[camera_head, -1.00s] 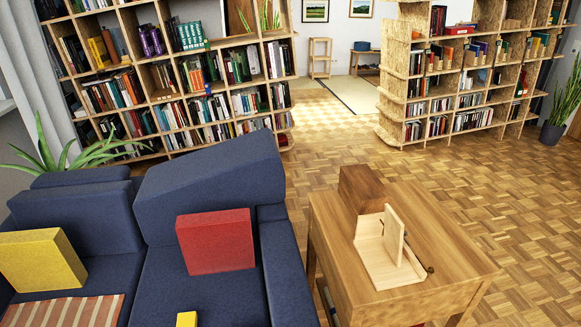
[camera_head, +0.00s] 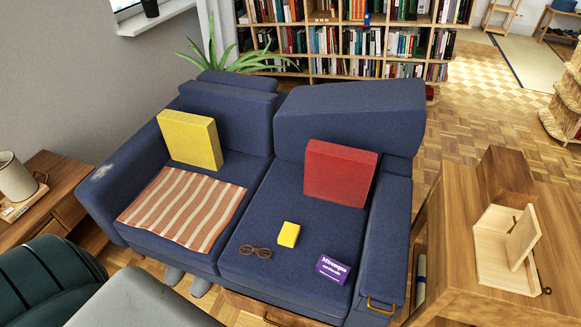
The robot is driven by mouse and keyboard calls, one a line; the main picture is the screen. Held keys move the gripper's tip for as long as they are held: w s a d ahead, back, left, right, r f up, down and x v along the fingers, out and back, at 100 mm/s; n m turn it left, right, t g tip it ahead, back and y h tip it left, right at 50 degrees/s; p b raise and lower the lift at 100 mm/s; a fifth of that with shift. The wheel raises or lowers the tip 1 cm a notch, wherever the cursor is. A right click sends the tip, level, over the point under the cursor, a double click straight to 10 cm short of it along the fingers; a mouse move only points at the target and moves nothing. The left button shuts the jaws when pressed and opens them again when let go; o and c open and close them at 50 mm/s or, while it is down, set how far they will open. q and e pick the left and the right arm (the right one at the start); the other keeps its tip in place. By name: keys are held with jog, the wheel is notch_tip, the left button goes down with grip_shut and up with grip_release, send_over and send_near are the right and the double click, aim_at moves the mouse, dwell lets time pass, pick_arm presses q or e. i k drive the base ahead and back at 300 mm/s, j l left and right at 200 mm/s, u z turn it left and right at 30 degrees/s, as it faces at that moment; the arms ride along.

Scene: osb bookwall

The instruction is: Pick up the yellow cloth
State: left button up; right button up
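A small yellow block-shaped item (camera_head: 289,234), possibly the folded yellow cloth, lies on the right seat of the blue sofa (camera_head: 240,262). It is in front of the red cushion (camera_head: 340,173) and just behind a pair of brown-rimmed glasses (camera_head: 255,251), apart from both. A larger yellow square piece (camera_head: 188,140), which looks like a cushion, leans against the left backrest. Neither of my grippers is in view.
A striped cloth (camera_head: 182,208) covers the left seat. A purple box (camera_head: 331,269) lies near the right seat's front edge. Wooden tables stand left (camera_head: 50,196) and right (camera_head: 460,215). A dark green seat (camera_head: 45,285) and a grey surface (camera_head: 140,303) fill the lower left.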

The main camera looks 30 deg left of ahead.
aim_at(289, 234)
jog(key=u, duration=0.9)
